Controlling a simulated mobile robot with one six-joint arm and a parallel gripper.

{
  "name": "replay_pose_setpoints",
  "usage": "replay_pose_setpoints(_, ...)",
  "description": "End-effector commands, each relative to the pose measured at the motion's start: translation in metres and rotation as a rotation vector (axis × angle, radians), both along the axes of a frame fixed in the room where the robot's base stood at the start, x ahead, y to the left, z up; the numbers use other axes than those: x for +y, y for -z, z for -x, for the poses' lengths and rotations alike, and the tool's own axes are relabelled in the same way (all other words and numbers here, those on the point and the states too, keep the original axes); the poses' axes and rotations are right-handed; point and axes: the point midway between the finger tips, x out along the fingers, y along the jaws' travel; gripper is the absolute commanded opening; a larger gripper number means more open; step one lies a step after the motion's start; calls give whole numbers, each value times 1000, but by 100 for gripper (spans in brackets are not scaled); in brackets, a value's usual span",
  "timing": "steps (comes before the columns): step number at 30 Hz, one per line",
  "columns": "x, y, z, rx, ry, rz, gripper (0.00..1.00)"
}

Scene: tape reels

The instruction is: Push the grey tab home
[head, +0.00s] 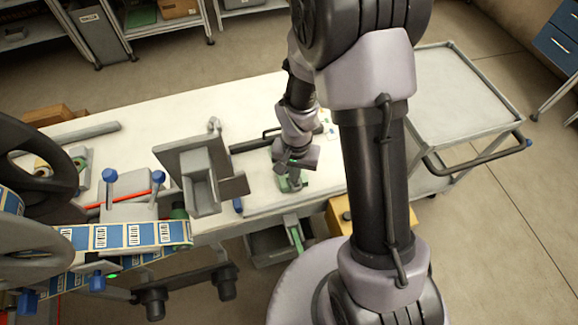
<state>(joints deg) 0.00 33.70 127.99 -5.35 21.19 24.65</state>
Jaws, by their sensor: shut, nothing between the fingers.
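My gripper (294,172) is at the end of my arm, low over the right part of the white bench. It is shut and holds nothing. A green piece (290,186) lies right beneath its fingers; whether they touch it I cannot tell. I cannot make out the grey tab for certain. A grey boxy bracket (205,180) with upright plates stands left of my gripper, at the bench's front edge. A small light grey upright piece (214,126) shows just behind it. My arm hides part of the bench's right side.
Large dark reels (40,170) with a blue-and-white label strip (130,236) stand at the left. Blue knobs (109,176) sit near a red strip. A grey trolley (465,95) stands at the right. The bench's back middle (190,105) is mostly clear.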

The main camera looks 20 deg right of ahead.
Motion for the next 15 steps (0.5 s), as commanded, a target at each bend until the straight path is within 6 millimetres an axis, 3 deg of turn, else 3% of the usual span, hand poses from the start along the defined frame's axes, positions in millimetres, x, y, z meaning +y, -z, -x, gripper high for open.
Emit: replay_pose_setpoints(15, 0, 2, 0, 0, 0, 0, 0)
